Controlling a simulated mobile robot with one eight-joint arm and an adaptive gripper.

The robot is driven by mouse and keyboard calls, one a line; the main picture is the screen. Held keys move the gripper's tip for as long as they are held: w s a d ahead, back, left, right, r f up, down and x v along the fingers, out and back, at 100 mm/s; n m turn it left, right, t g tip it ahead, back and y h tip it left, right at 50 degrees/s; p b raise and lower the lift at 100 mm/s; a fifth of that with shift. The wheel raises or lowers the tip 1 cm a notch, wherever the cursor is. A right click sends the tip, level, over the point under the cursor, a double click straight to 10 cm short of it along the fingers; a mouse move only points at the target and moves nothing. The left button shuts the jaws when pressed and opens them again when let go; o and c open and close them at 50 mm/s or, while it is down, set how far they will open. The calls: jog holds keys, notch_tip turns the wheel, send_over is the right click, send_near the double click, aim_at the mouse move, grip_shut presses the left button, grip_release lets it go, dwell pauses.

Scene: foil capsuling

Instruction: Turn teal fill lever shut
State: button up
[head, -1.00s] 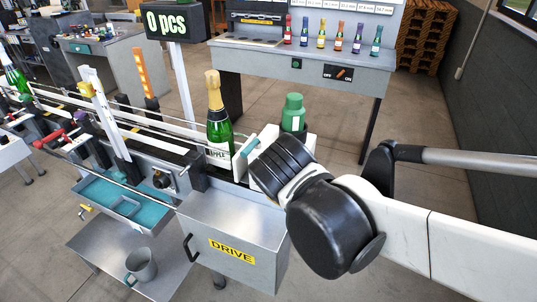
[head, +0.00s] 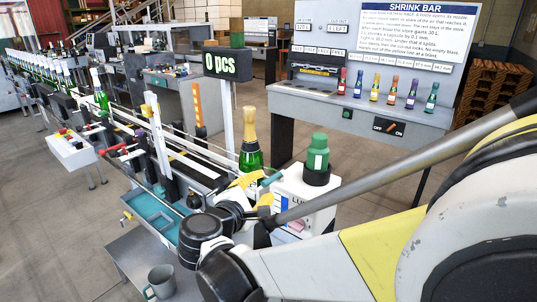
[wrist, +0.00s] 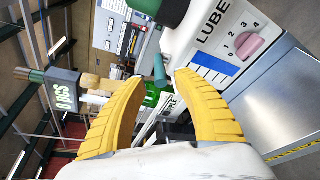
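The teal fill lever (head: 272,178) is a short teal handle at the upper edge of the white LUBE box (head: 305,190), beside a champagne bottle (head: 250,150). In the wrist view the lever (wrist: 160,70) shows in the gap at the fingertips, and contact cannot be told. My gripper (head: 255,189) has yellow fingers and is close to the lever. In the wrist view my gripper (wrist: 159,80) is open, with a clear gap between its fingers. The fingers partly hide the champagne bottle.
A pink dial (wrist: 249,46) is on the box's face. The conveyor with rails and a white post runs left. A grey mug (head: 161,281) stands on the low shelf. The shrink bar bench (head: 350,112) is behind.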

aim_at(266, 184)
jog(key=b+x, duration=0.1)
jog(key=x, duration=0.3)
jog(key=shift+w+d, duration=0.1)
jog(key=shift+w, duration=0.05)
